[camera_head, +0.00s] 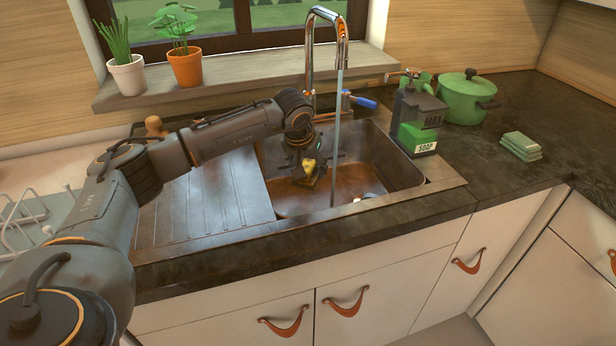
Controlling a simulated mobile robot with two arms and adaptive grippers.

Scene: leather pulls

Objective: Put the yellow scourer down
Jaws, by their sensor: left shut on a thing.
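My left gripper (308,172) points down into the sink (300,205), toward its back left part. It is shut on the yellow scourer (311,169), a small yellow block at the fingertips. The scourer is held inside the sink's outline; its height above the sink floor is hard to tell. My right gripper is not in the view.
Water runs from the tap (340,50) just right of my left gripper. White items (368,196) lie at the sink's right. A soap bottle (418,120), green pot (466,97) and green sponges (521,146) stand right. The drainboard (215,205) is clear in front.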

